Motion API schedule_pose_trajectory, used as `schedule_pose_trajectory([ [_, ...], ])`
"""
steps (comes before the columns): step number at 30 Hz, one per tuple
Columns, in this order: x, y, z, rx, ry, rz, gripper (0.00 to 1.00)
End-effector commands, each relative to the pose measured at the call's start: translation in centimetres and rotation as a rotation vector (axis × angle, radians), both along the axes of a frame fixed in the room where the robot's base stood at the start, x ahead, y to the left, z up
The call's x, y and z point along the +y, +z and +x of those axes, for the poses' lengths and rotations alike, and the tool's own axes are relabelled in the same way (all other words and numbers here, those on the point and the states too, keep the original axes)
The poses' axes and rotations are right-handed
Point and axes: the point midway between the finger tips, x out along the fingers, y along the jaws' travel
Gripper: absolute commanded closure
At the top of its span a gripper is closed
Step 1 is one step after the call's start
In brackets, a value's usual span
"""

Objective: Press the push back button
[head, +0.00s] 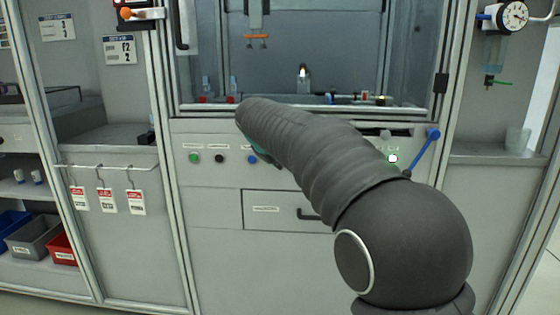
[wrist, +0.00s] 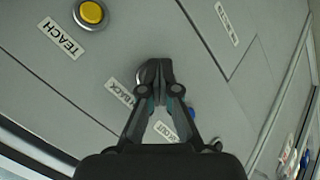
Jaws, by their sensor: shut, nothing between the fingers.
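My gripper (wrist: 160,78) is shut and empty, its fingertips up against or just in front of the grey panel in the wrist view. A label ending in "BACK" (wrist: 120,93), its start partly cut by the finger, is beside the tips. A pale metal rim of the push back button (wrist: 145,73) shows behind the left fingertip; the rest is hidden. I cannot tell whether the tips touch it. In the head view, my arm hides the button and nearly all of the gripper.
A yellow button (wrist: 90,13) labelled TEACH is up left, and a blue button (wrist: 190,113) is right of the fingers. In the head view, green (head: 194,158) and black (head: 220,158) buttons sit left, a lit button (head: 393,158) and blue lever (head: 424,147) right.

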Motion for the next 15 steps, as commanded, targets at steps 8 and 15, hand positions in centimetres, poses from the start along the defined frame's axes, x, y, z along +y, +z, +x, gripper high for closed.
schedule_pose_trajectory([
  [8,0.01,0.00,0.06,-0.001,0.001,0.000,1.00],
  [15,0.02,-0.11,-0.47,-0.001,0.001,0.000,1.00],
])
